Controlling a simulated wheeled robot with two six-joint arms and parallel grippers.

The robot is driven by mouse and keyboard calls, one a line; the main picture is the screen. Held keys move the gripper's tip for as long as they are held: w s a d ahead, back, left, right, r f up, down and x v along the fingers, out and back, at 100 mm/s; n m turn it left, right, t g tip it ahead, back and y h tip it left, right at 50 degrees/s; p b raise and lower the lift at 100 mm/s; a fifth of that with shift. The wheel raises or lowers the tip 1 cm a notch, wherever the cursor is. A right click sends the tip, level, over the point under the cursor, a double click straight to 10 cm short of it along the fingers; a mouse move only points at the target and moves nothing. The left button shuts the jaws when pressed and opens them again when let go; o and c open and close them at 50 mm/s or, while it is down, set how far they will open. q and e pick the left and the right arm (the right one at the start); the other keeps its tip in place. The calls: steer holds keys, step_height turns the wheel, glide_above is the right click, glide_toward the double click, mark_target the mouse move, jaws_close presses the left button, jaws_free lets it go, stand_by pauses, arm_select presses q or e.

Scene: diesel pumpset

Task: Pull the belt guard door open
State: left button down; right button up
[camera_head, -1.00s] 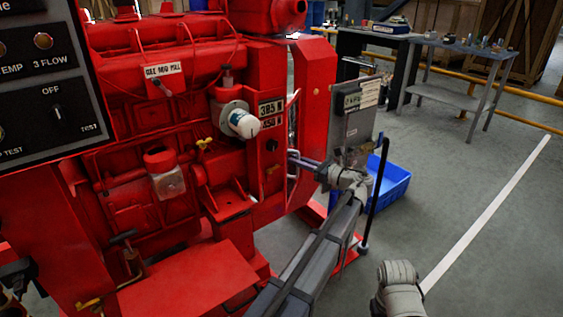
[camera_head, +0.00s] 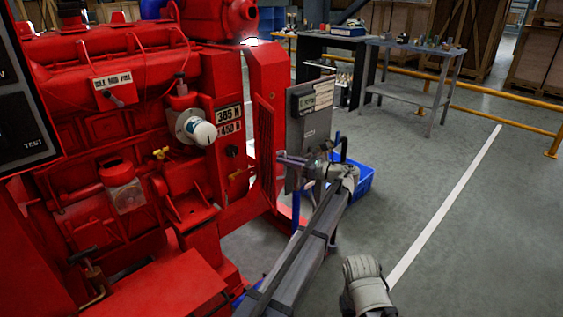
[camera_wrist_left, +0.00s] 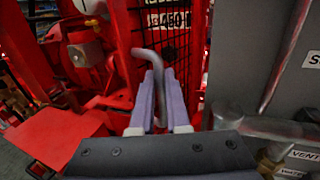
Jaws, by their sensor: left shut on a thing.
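The belt guard (camera_head: 268,85) is a red upright housing at the right end of the red engine. A dark mesh panel (camera_head: 264,150), seemingly the door, shows on it at an angle, and the mesh (camera_wrist_left: 178,45) stands behind my fingers in the left wrist view. My left gripper (camera_head: 287,158) is beside the guard's right side, in front of a grey box. In the left wrist view its two lavender fingers (camera_wrist_left: 166,88) are shut on a bent grey handle (camera_wrist_left: 149,60). My right gripper is out of view.
The grey labelled box (camera_head: 312,120) stands close to the right of the guard, and also fills the right of the left wrist view (camera_wrist_left: 280,60). A blue bin (camera_head: 358,186) is on the floor behind my left arm. Open floor lies to the right.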

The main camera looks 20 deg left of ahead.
arm_select(q)
steer(key=shift+w, duration=0.1)
stand_by(0.3)
steer(key=c, duration=0.9)
jaws_free()
steer(key=s+d, duration=0.1)
steer(key=d, duration=0.6)
steer(key=shift+s+d, duration=0.3)
steer(key=shift+d, duration=0.05)
